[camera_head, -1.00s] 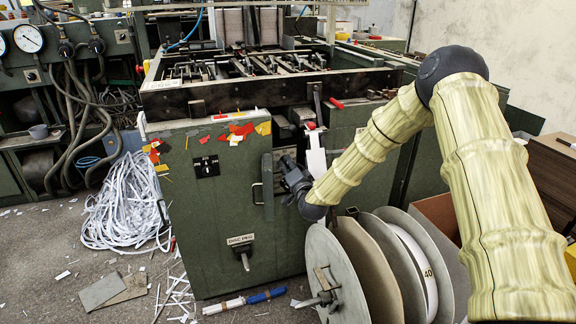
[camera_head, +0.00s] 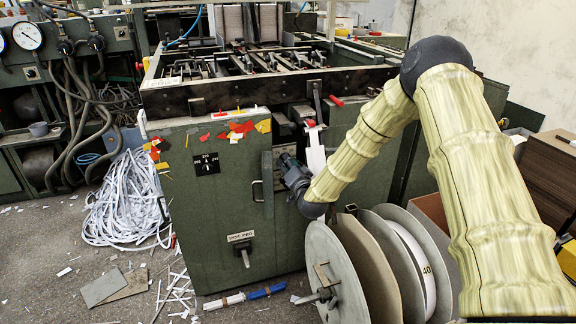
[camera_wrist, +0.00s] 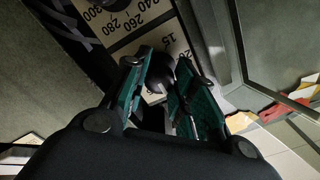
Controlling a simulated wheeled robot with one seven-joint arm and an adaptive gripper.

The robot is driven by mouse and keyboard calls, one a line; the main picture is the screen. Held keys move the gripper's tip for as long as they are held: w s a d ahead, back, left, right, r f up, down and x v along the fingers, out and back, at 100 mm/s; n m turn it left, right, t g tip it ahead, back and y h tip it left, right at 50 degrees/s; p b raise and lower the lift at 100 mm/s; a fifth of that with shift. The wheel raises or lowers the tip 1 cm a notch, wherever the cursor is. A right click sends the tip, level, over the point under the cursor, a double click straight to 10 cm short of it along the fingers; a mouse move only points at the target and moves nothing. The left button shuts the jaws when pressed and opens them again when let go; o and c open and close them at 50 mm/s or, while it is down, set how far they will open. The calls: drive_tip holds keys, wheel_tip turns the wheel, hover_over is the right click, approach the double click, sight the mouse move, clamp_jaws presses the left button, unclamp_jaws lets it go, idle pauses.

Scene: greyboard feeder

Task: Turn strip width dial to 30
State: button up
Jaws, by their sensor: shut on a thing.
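My gripper (camera_wrist: 165,95) is shut on a dark round knob (camera_wrist: 156,72), which sits between its teal-padded fingers in the wrist view. The fingers hide much of the knob, so its pointer setting cannot be read. The pale scale plate (camera_wrist: 168,42) behind it shows "15"; other marks are partly covered. In the head view my gripper (camera_head: 288,170) is at the right part of the green cabinet's front and hides the knob.
Beside the held knob is another scale (camera_wrist: 125,32) reading 240 to 300. A black dial panel (camera_head: 206,165) and a door handle (camera_head: 256,191) are on the green cabinet (camera_head: 215,215). Large reels (camera_head: 337,275) stand below my arm. White strips (camera_head: 122,205) lie at left.

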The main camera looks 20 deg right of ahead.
drive_tip(key=o, duration=1)
drive_tip(key=shift+o, duration=0.2)
drive_tip(key=shift+s, duration=0.1)
drive_tip(key=s, duration=1.1)
drive_tip(key=shift+s+d, duration=0.25)
drive_tip(key=shift+s, duration=0.15)
drive_tip(key=shift+f, duration=0.15)
